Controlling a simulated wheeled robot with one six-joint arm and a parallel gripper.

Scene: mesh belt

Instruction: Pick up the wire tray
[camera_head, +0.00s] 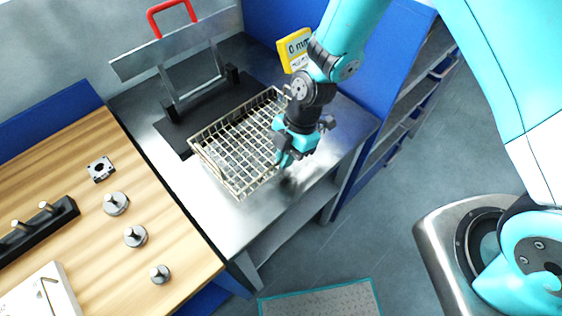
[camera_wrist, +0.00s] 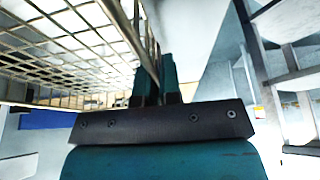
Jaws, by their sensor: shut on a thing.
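The wire tray (camera_head: 238,142) is a shallow mesh basket in the head view, above a metal bench, tilted in the picture. My gripper (camera_head: 283,160) is at its right side wall. In the wrist view the tray's mesh (camera_wrist: 70,50) fills the upper left, and the two teal fingers (camera_wrist: 156,82) are closed on its side wall, one on each side of the wires. The fingertips are partly hidden behind the gripper in the head view. I cannot tell for certain whether the tray touches the bench.
A metal bench (camera_head: 225,217) lies under the tray. Behind it stands a frame with a red handle (camera_head: 170,14) on a black base, and a yellow display (camera_head: 293,50). A wooden table (camera_head: 75,190) with metal weights is at left. Blue shelving is at right.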

